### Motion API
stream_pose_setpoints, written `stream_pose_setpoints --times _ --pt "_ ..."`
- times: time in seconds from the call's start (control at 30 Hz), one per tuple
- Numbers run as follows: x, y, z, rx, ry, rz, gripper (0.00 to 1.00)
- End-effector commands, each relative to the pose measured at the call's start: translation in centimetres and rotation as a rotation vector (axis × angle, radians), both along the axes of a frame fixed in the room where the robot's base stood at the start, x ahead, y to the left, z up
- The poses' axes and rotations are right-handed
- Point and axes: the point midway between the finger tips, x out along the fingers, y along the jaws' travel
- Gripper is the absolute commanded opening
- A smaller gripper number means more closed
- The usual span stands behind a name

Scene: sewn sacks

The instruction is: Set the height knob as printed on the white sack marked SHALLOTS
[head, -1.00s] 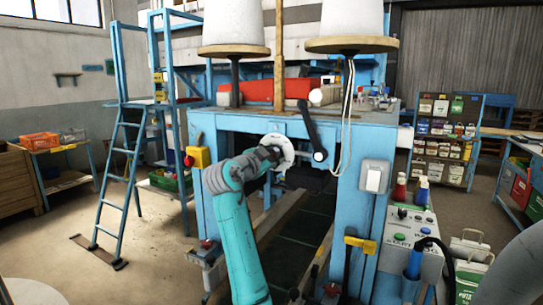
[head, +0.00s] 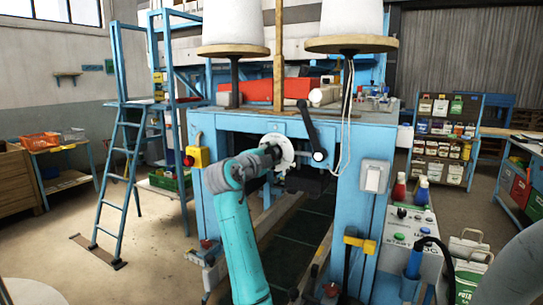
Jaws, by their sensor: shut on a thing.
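The height knob's white round dial (head: 284,150) is on the front of the blue machine frame. My gripper (head: 274,153) is at the dial, shut on the knob at its centre; the fingers and my wrist hide most of the knob. The marks on the dial are too small to read. White sacks stand on the floor at the lower right (head: 468,246), but I cannot read which, if any, is marked SHALLOTS.
A black crank lever (head: 310,128) hangs just right of the dial. A yellow box with a red button (head: 197,157) is on the left post. A control panel (head: 408,228) with bottles stands at the right. A blue ladder (head: 120,150) is at the left.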

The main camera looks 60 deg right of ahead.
Motion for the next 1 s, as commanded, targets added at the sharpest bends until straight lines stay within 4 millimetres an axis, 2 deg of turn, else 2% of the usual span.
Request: stream_pose_setpoints --times 0.43,0.47,0.5,0.57,0.87,1.0 --pt "0.04 -0.03 -0.2 0.004 -0.01 0.0 0.12" --pt "0.04 -0.03 -0.2 0.004 -0.01 0.0 0.49" --pt "0.05 -0.03 -0.19 0.004 -0.01 0.0 0.59" --pt "0.04 -0.03 -0.16 0.004 -0.01 0.0 0.72" --pt "0.03 0.04 -0.05 0.002 -0.01 0.0 0.72" --pt "0.04 0.89 0.0 0.0 -0.011 0.002 0.72"
